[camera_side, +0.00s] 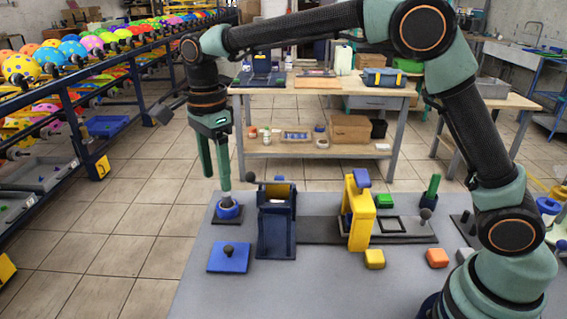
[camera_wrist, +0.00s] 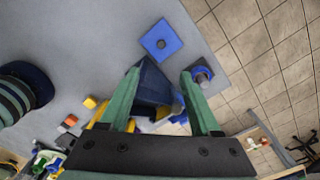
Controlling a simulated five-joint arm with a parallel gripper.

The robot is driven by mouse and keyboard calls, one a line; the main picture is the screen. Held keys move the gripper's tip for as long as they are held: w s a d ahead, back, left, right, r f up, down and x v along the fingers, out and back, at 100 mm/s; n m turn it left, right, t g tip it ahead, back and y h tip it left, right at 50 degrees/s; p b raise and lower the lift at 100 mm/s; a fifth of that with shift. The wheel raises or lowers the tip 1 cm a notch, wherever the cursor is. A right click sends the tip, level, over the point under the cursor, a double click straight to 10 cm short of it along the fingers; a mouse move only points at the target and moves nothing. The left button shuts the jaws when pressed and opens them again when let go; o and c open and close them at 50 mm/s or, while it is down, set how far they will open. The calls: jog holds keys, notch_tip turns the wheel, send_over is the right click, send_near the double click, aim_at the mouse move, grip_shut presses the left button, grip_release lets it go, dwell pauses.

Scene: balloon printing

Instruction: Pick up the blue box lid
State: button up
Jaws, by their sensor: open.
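The blue box lid (camera_side: 229,262) is a flat blue square with a dark knob in its middle. It lies flat at the left front of the grey table, and it also shows in the wrist view (camera_wrist: 151,37), just beyond my fingertips. My gripper (camera_side: 216,180) is open and empty, with its two green fingers pointing down above the table's left edge. In the side view it is above and behind the lid, apart from it. In the wrist view, the fingers (camera_wrist: 159,74) spread either side of a dark blue stand.
The dark blue stand with a roller (camera_side: 276,235) is right of the lid, then a yellow press (camera_side: 359,225). Yellow (camera_side: 375,259) and orange (camera_side: 437,258) blocks lie in front.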

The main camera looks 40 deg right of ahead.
send_over(228, 247)
jog(key=f, duration=1.4)
jog(key=shift+s+a, duration=0.2)
jog(key=shift+s, duration=0.05)
jog(key=shift+w+d+f, duration=0.1)
jog(key=shift+f, duration=1.3)
jog(key=shift+w+d+f, duration=0.1)
jog(key=shift+f, duration=1.25)
grip_shut()
